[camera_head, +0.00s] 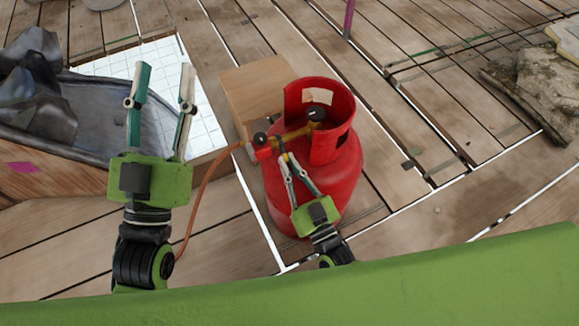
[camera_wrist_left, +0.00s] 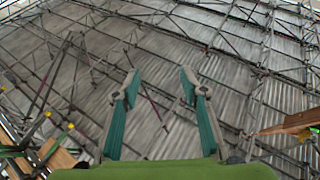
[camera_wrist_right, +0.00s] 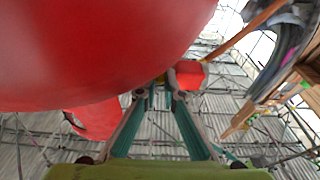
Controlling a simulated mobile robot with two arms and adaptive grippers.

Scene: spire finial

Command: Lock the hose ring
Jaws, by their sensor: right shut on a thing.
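A red gas cylinder (camera_head: 338,185) stands upright on the planks, with a black-knobbed valve (camera_head: 316,114) inside its collar. A yellow hose fitting (camera_head: 296,133) runs left from the valve to a red block (camera_head: 263,149), where the orange hose (camera_head: 205,185) joins. My right gripper (camera_head: 285,158) is at this fitting, its fingertips close together on a small yellow part below it. In the right wrist view the fingertips (camera_wrist_right: 160,80) meet just under the cylinder, and the grip is partly hidden. My left gripper (camera_head: 160,78) is open and empty, left of the cylinder; its spread fingers also show in the left wrist view (camera_wrist_left: 158,90).
A wooden block (camera_head: 255,90) stands behind the cylinder. Left are a white grid surface (camera_head: 198,110) and a dark grey tray (camera_head: 105,125) with dark lumps. A rough stone piece (camera_head: 535,95) lies far right. Planks right of the cylinder are mostly clear.

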